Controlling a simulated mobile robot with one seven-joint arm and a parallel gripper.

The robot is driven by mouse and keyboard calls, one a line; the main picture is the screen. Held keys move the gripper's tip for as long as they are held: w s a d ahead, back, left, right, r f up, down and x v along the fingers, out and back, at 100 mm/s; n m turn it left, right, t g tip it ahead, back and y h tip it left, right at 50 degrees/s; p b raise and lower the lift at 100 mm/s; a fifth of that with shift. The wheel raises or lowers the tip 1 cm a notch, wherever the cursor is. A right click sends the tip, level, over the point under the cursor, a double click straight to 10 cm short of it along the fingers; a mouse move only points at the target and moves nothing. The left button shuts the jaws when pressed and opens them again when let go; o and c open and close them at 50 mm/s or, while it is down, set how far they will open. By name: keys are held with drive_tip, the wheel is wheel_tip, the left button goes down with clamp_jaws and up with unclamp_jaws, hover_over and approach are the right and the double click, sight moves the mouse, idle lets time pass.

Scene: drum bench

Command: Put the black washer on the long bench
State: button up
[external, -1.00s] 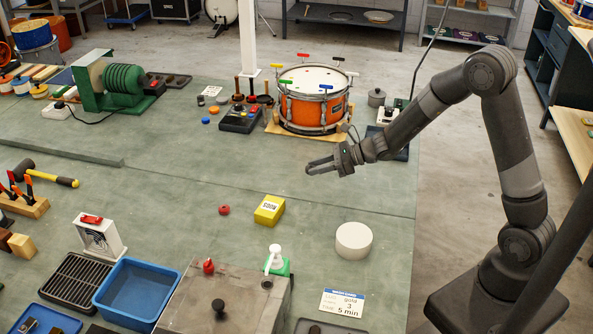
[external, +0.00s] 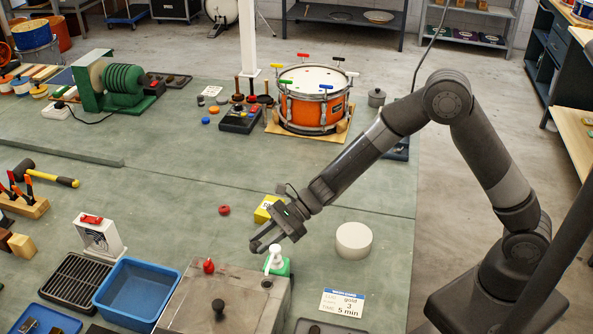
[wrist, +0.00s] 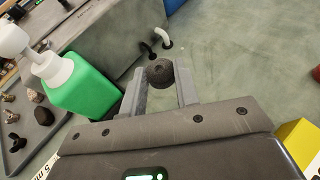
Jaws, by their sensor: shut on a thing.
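My gripper (external: 262,244) is low over the bench near the green bottle. In the wrist view, my gripper (wrist: 160,80) has its fingers closed on a small, dark, round piece with a dimple in its middle, which looks like the black washer (wrist: 160,72). It is held at the fingertips. I cannot make it out in the external view. The long grey-green bench (external: 330,195) spreads below my arm, and its surface also shows in the wrist view (wrist: 240,50).
The green bottle (external: 283,266) with a white pump stands close to my gripper, by a grey metal box (external: 190,300). A yellow box (external: 263,213) is partly behind my arm. A white round block (external: 354,240) stands to the right.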

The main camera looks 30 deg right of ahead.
sight(255, 264)
drive_tip(key=a+f, duration=0.1)
drive_tip(key=s+a+f, duration=0.1)
drive_tip(key=a, duration=0.1)
drive_tip(key=shift+s+a+f, duration=0.1)
drive_tip(key=shift+s+a, duration=0.05)
drive_tip(key=shift+f, duration=2)
drive_tip(key=shift+f, duration=0.2)
drive_tip(key=o, duration=1)
drive_tip(key=shift+r, duration=0.1)
drive_tip(key=shift+a+r, duration=0.1)
drive_tip(key=shift+r, duration=0.05)
drive_tip(key=v, duration=1.2)
